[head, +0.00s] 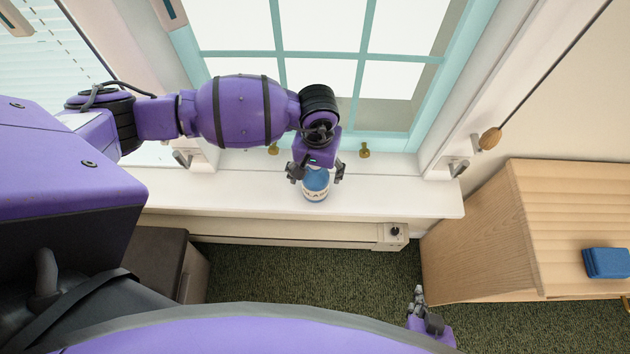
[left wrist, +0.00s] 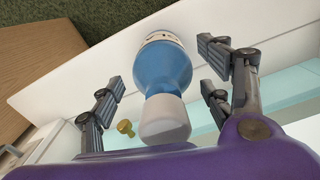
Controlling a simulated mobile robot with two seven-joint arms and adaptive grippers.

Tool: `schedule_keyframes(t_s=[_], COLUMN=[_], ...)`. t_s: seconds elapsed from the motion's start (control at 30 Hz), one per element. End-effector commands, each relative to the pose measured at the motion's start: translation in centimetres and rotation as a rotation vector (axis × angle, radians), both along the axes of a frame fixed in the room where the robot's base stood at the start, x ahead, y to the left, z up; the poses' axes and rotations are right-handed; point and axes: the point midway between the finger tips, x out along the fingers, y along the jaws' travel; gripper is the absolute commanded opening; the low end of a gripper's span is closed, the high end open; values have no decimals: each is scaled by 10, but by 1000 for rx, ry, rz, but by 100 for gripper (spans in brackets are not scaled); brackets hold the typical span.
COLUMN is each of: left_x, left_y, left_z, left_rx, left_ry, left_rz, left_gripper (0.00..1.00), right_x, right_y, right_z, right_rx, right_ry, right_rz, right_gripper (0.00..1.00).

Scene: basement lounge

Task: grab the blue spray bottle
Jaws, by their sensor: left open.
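The blue spray bottle (head: 316,187) stands on the white windowsill, with a pale label band near its base. In the left wrist view the bottle (left wrist: 164,68) shows its blue body and white top (left wrist: 164,120). My left gripper (head: 317,174) is above the sill, with its fingers on either side of the bottle. In the left wrist view the left gripper (left wrist: 163,75) is open, and gaps show between the bottle and both fingers. The gripper partly hides the bottle's top in the head view. My right gripper (head: 428,316) is low at the bottom edge, partly hidden.
The teal-framed window (head: 360,55) stands right behind the windowsill (head: 400,195), with a brass latch (head: 364,150) near the gripper. A radiator-like unit (head: 300,232) runs below the sill. A wooden cabinet (head: 475,235) with a blue object (head: 606,263) on it stands at right.

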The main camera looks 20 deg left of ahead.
Motion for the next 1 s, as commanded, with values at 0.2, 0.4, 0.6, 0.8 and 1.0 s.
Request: schedule_keyframes(t_s=[0.2, 0.4, 0.6, 0.8, 1.0], left_x=[-1, -1, -1, -1, 0], left_y=[0, 0, 0, 0, -1], left_z=[-4, -4, -4, -4, -3], left_rx=[0, 0, -1, -1, -2], left_ry=[1, 2, 2, 2, 1], left_rz=[0, 0, 0, 0, 0], left_gripper=[71, 52, 26, 0, 0], right_x=[5, 4, 2, 1, 0], right_y=[2, 3, 1, 0, -2], right_z=[2, 2, 1, 1, 0], right_rx=[4, 7, 6, 4, -2], right_ry=[-9, -8, -5, -3, -2], right_rz=[-3, -11, -14, -13, -7], right_gripper=[0, 0, 0, 0, 0])
